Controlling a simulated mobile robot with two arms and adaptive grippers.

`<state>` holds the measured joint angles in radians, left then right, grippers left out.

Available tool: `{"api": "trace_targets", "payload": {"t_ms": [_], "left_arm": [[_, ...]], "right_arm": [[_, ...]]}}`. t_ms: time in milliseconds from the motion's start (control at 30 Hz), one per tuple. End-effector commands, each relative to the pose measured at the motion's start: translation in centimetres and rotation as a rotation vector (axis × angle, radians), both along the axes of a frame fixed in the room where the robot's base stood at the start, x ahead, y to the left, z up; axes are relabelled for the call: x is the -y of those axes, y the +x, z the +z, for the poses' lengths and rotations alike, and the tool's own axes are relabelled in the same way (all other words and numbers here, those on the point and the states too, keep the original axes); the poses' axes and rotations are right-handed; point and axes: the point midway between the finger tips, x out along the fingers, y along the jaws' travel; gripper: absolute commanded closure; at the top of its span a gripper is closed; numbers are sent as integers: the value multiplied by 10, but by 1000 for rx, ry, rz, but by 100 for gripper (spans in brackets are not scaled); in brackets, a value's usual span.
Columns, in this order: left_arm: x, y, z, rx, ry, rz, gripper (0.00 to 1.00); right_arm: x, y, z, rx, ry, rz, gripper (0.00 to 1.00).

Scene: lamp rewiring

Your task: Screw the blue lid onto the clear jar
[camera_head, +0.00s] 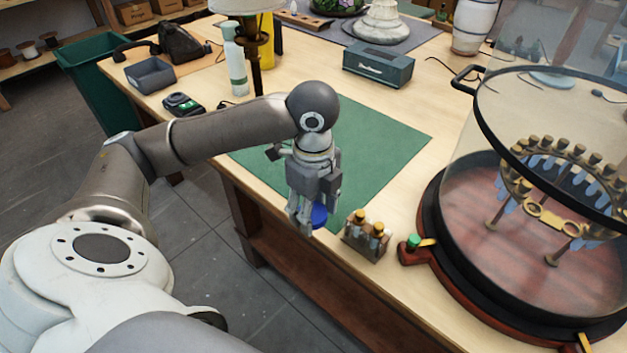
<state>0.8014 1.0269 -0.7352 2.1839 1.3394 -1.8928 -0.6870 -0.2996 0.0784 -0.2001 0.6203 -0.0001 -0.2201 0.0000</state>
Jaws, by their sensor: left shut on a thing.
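The blue lid (319,215) shows as a small blue round patch between the fingers of my left gripper (308,220). My left gripper points down and is shut on the blue lid, over the front edge of the green mat (378,150). Most of the lid is hidden by the fingers. I cannot make out the clear jar; it may be hidden behind or below the gripper. My right gripper is not in view.
A small rack with gold-capped vials (367,236) stands just right of the gripper. A large glass dome on a dark red base (430,215) fills the right side. A grey-teal box (378,68) and a white bottle (235,60) stand farther back. The mat's right part is clear.

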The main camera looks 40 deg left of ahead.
Motion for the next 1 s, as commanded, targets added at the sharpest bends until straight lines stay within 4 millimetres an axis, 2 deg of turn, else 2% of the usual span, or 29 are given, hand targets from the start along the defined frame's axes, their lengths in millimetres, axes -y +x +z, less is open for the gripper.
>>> {"api": "trace_targets", "payload": {"t_ms": [167,267,800,1000], "left_arm": [[6,-1,-1,0,-2,105,56],[14,-1,-1,0,-4,250,56],[64,-12,-5,-4,-2,1263,56],[75,-15,-6,-1,0,1529,56]], "right_arm": [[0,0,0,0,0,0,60],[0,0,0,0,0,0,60],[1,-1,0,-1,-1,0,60],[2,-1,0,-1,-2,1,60]]}}
